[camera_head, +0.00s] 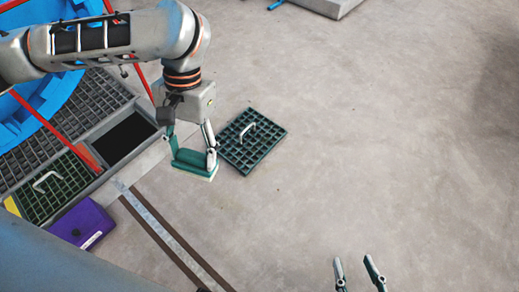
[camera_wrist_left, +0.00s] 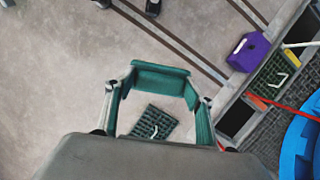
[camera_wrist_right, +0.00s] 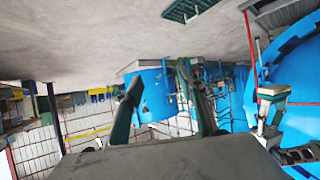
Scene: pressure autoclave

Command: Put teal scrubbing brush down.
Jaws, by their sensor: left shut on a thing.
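The teal scrubbing brush (camera_head: 193,163) is held between the fingers of my left gripper (camera_head: 192,150) in the head view. It hangs above the concrete floor, just left of a loose dark green grate; its height over the floor is hard to tell. In the left wrist view the brush (camera_wrist_left: 160,78) spans across the two fingertips, with clear floor beyond it. It also shows in the right wrist view (camera_wrist_right: 273,92), at the right side. My right gripper (camera_head: 354,262) is at the bottom of the head view, its fingers apart and empty.
The loose grate (camera_head: 268,150) with a white handle lies on the floor. An open dark pit (camera_head: 125,137) and a covered grate (camera_head: 52,188) lie left, beside a purple box (camera_head: 82,224). Red rails and a blue vessel (camera_head: 40,100) stand upper left. The right floor is clear.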

